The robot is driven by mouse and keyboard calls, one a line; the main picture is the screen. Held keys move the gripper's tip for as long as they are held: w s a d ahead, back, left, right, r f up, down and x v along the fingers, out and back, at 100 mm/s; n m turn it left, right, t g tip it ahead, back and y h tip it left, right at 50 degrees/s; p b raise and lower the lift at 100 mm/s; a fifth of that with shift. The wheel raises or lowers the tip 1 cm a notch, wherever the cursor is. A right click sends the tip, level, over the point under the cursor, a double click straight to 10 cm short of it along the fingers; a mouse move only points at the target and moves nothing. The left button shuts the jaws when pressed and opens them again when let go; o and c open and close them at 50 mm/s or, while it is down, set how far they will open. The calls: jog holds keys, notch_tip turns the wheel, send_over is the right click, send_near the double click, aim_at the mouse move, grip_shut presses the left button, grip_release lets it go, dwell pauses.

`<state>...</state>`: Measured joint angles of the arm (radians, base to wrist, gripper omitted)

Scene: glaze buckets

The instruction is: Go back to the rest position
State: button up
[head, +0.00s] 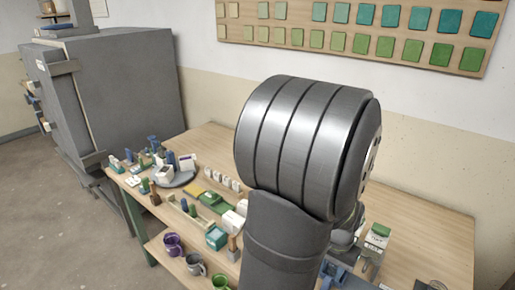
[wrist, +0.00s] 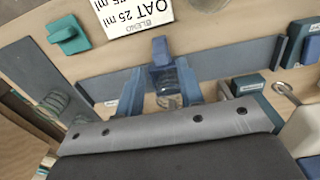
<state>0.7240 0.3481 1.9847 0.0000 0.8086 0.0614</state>
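My arm fills the middle of the head view. A large ringed grey joint (head: 305,145) and a thick link below it stand in front of the workbench (head: 420,225) and hide much of its right half. My gripper cannot be made out behind them. In the wrist view the dark grey housing of my gripper (wrist: 165,135) crosses the bottom, with several screws along its edge. Blue upright parts (wrist: 187,82) stand just beyond the housing. I cannot tell whether they are my fingers or a thing on the bench.
Purple (head: 173,245) and grey mugs (head: 196,264) stand on the lower shelf. Small containers crowd the bench's left part. A white-and-green box (head: 377,238) stands close right of my arm. A printed label (wrist: 133,14) lies ahead in the wrist view. A grey kiln-like cabinet (head: 120,90) stands left.

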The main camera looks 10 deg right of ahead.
notch_tip(320, 180, down, 4)
jog(key=shift+f, duration=0.1)
jog(key=shift+s+d, duration=0.25)
jog(key=shift+d, duration=0.05)
jog(key=shift+o, duration=0.3)
